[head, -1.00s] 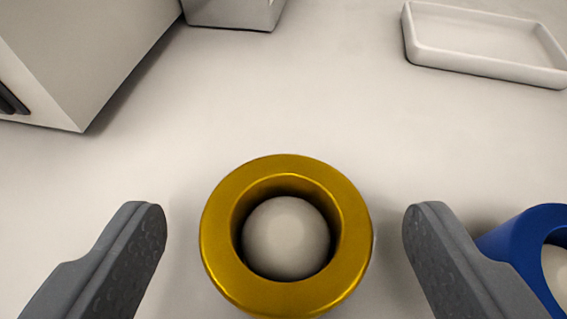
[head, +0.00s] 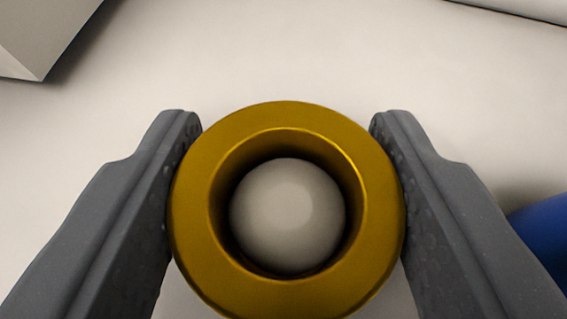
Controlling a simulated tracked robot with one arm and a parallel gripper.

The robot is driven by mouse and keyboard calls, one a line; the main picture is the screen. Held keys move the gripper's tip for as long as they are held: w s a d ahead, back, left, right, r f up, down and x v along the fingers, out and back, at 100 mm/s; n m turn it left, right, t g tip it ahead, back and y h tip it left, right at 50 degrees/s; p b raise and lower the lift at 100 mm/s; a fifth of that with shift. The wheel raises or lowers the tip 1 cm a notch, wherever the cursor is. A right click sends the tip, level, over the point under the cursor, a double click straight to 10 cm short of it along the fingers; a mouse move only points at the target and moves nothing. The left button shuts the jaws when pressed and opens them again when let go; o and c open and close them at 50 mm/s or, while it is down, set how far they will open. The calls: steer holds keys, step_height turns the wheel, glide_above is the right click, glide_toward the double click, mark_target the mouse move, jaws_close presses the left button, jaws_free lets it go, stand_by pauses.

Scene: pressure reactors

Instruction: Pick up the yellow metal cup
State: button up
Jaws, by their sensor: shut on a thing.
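The yellow metal cup (head: 287,115) stands upright in the lower middle of the head view, seen from above. It is a thick gold ring with a pale grey ball (head: 287,214) inside its opening. My gripper (head: 286,122) is shut on the cup, with one dark grey finger against its left side and one against its right side. The cup's lower outer wall and base are hidden from this angle.
A blue cup-like object (head: 547,235) is close beside my right finger, partly cut off by the frame. A pale box (head: 40,30) stands at the top left. A pale edge shows at the top right. The white surface (head: 270,60) beyond the cup is clear.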

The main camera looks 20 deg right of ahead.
steer(key=shift+s+r+p, duration=0.1)
steer(key=shift+r+p, duration=0.75)
steer(key=shift+r, duration=1.05)
steer(key=s+d+r, duration=0.1)
steer(key=s+d, duration=0.1)
steer(key=s, duration=1.3)
steer(key=shift+s+p, duration=0.3)
steer(key=shift+p, duration=0.05)
